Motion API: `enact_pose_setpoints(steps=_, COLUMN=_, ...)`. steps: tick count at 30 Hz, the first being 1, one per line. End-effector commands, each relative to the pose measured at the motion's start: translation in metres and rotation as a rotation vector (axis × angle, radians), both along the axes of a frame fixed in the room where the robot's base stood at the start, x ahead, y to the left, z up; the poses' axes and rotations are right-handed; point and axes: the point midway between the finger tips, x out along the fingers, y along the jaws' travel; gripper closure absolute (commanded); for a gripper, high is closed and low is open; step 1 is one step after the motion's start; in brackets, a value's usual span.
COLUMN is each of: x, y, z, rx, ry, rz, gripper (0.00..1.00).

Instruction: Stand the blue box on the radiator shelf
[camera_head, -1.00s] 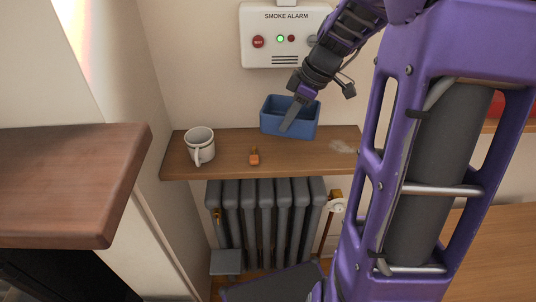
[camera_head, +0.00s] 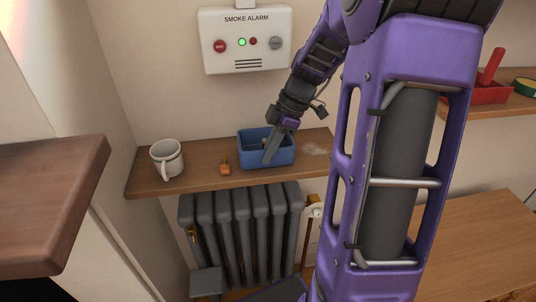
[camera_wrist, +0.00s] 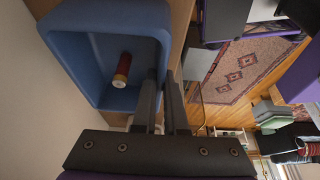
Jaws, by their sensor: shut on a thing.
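The blue box (camera_head: 283,155) is an open-topped tray-like box, seen upright at the radiator shelf (camera_head: 197,181). Its base appears at the shelf top; whether it fully touches is hard to tell. My gripper (camera_head: 269,156) reaches down from the upper right, shut on the box's near wall. In the wrist view the blue box (camera_wrist: 65,50) is at the upper left, with my gripper's fingers (camera_wrist: 163,85) on either side of one wall. My forearm hides the shelf's right end.
A white mug (camera_head: 167,160) and a small orange thing (camera_head: 225,169) stand on the shelf left of the box. A smoke alarm (camera_head: 245,62) hangs above. The dark radiator (camera_head: 247,230) is below. A brown wooden top (camera_head: 50,200) juts in at left.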

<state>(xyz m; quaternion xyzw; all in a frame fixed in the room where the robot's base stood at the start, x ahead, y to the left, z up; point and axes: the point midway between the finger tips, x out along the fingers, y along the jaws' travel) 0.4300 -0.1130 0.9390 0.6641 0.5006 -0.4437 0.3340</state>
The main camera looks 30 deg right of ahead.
Motion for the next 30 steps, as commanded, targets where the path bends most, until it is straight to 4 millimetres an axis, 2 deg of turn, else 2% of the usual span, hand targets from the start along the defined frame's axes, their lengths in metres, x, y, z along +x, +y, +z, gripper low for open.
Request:
enact_pose_setpoints(steps=12, x=0.001, y=0.000, z=-0.008, rx=-0.002, ry=-0.003, rz=0.000, gripper=1.00)
enact_pose_setpoints(steps=13, x=0.000, y=0.000, z=-0.007, rx=-0.002, ry=-0.002, rz=0.000, gripper=0.87)
enact_pose_setpoints(steps=17, x=0.000, y=0.000, z=-0.006, rx=-0.001, ry=-0.001, rz=0.001, gripper=0.63)
enact_pose_setpoints(steps=18, x=0.000, y=0.000, z=-0.006, rx=-0.001, ry=-0.001, rz=0.001, gripper=0.60)
enact_pose_setpoints(steps=26, x=0.000, y=0.000, z=-0.006, rx=-0.002, ry=-0.002, rz=0.000, gripper=0.60)
enact_pose_setpoints(steps=30, x=0.000, y=-0.003, z=0.004, rx=-0.002, ry=-0.002, rz=-0.001, gripper=0.60)
